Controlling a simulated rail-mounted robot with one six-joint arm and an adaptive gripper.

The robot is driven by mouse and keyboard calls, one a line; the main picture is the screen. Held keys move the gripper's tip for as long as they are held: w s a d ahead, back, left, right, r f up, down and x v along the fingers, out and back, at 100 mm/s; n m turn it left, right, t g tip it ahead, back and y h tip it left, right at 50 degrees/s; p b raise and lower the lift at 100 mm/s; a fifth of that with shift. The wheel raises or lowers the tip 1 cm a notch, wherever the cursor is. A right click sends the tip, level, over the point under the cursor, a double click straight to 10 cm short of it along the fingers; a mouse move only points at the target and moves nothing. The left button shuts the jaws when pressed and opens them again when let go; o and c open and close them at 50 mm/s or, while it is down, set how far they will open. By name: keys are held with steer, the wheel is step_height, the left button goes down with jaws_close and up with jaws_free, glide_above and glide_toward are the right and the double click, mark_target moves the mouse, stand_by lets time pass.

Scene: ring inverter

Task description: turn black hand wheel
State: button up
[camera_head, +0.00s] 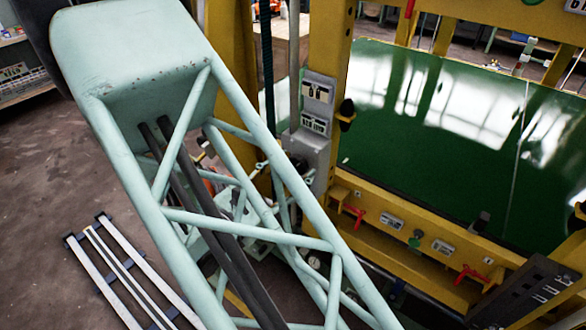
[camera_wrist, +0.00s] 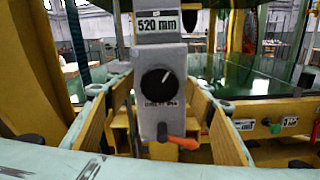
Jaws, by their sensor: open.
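A round black knob (camera_wrist: 157,87) with a white pointer line sits on the front of a grey box (camera_wrist: 160,58); it is the black wheel I see most clearly. Small lettering under it is too blurred to read. My gripper (camera_wrist: 158,92) is open in the wrist view, its pale green and yellow fingers spread to the left and right of the box. The knob is between them and farther off, and I see no contact. In the head view the grey box (camera_head: 308,148) is on the yellow post, and its knob cannot be made out there.
A label reading 520 mm (camera_wrist: 157,25) is above the box. An orange-red handle (camera_wrist: 183,142) sticks out below it. A black knob (camera_head: 346,110) is beside the post. A yellow beam (camera_head: 420,240) with red handles runs below the green panel (camera_head: 440,130). Metal rails (camera_head: 125,270) lie on the floor.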

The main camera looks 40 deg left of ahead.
steer(key=shift+c, duration=0.9)
steer(key=c, duration=0.7)
steer(key=shift+n+p, duration=0.5)
steer(key=shift+p, duration=0.05)
steer(key=shift+r+n+p, duration=0.1)
steer(key=shift+n+p, duration=0.7)
steer(key=shift+p, duration=0.05)
steer(key=n+p, duration=0.3)
steer(key=shift+n+p, duration=0.3)
steer(key=shift+n, duration=0.1)
steer(key=n+p, duration=0.3)
steer(key=n, duration=0.1)
steer(key=shift+a+n+p, duration=0.1)
steer(key=shift+n+p, duration=0.3)
